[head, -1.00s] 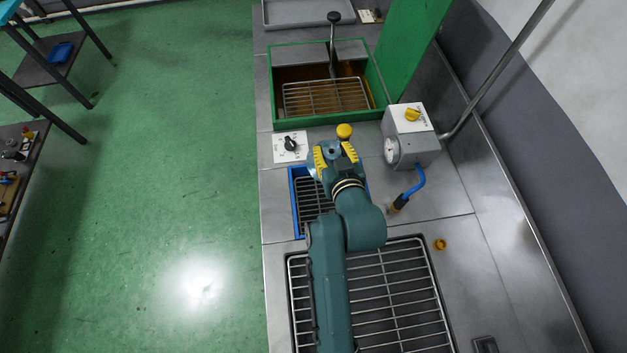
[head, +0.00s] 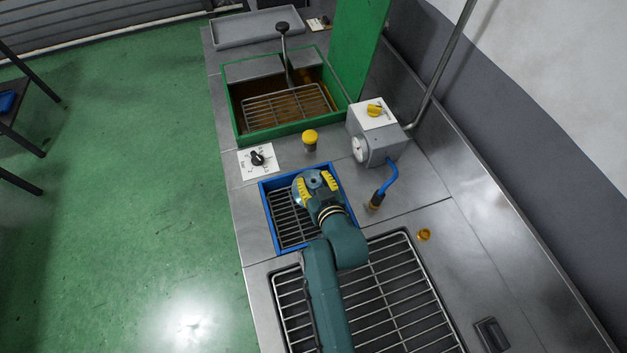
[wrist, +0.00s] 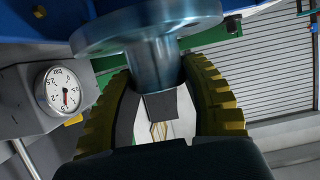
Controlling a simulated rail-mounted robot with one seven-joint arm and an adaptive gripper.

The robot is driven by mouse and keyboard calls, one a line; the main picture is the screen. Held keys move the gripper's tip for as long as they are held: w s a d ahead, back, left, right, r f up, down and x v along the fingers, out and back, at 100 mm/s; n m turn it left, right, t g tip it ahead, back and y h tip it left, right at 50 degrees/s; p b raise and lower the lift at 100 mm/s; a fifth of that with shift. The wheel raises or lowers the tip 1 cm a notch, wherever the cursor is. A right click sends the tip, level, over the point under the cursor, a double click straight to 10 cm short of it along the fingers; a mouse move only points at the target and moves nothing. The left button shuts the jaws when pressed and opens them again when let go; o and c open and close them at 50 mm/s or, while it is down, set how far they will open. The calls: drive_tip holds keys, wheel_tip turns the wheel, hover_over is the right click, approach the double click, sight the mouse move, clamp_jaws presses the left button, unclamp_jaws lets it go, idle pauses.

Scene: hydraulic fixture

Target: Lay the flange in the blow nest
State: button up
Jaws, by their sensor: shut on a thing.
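My gripper (head: 317,181) has its yellow-padded fingers shut on the flange (head: 299,190). The flange is a grey metal disc with a round neck. In the wrist view, the neck of the flange (wrist: 150,62) is between the two pads and its wide plate is at the top of the picture. The blow nest, a blue-rimmed recess (head: 265,213) with a wire grate, lies below my gripper, which is over its right back part. My gripper and wrist hide part of the grate. I cannot tell whether the flange touches the nest.
A green-framed tank (head: 235,104) with a wire rack and lever stands behind. A yellow knob (head: 310,138) and a dial plate (head: 258,160) sit behind the nest. A gauge box (head: 374,135) with a blue hose stands right. A larger grate (head: 395,290) lies in front.

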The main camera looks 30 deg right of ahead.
drive_tip(key=shift+f+b, duration=0.35)
drive_tip(key=shift+f, duration=0.1)
drive_tip(key=o, duration=1.2)
drive_tip(key=shift+f, duration=0.15)
